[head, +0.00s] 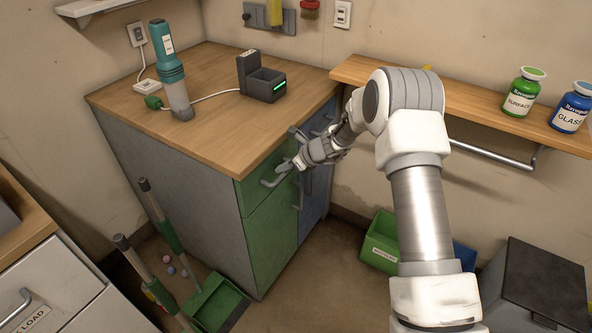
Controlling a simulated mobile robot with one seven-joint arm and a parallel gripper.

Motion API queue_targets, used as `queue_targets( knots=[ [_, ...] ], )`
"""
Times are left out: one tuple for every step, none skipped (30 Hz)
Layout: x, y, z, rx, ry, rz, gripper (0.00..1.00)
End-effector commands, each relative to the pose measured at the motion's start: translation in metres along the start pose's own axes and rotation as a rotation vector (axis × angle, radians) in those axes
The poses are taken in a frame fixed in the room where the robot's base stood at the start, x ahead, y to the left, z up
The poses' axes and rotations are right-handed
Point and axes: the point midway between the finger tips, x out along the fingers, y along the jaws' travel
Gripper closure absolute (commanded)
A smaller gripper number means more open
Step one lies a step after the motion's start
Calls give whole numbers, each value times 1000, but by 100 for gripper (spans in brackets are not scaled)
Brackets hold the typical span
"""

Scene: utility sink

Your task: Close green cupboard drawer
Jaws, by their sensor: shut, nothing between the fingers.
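The green cupboard (268,243) stands under the wooden counter, with a green drawer (256,193) at its top. The drawer has a grey bar handle (276,174). The drawer front looks about flush with the door below; I cannot tell if a small gap remains. My gripper (297,164) is shut and empty, at the drawer front beside the right end of the handle. I cannot tell whether it touches. My gripper and wrist hide the drawer's right part.
A blue cupboard section (314,193) adjoins on the right. Green and blue bins and a dark lidded box (545,290) are on the floor at right. A dustpan (220,303) lies in front.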

Motion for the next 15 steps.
queue_targets(
  knots=[
    [2, 0, 3, 0, 0, 0, 100],
    [4, 0, 4, -1, 1, 0, 100],
    [5, 0, 5, -1, 1, 0, 100],
    [5, 0, 6, -1, 1, -1, 100],
    [6, 0, 6, 0, 0, -1, 100],
    [7, 0, 7, 0, 0, -1, 100],
    [7, 0, 7, 0, -1, -1, 100],
    [7, 0, 8, 0, -1, -1, 100],
    [8, 0, 8, 0, -2, -2, 100],
    [8, 0, 8, 0, -2, -1, 100],
    [8, 0, 9, 0, -3, -2, 100],
    [8, 0, 9, -1, -3, -2, 100],
    [8, 0, 10, -1, -4, -2, 100],
    [8, 0, 10, -1, -4, -2, 100],
    [8, 0, 10, -1, -5, -2, 100]
  ],
)
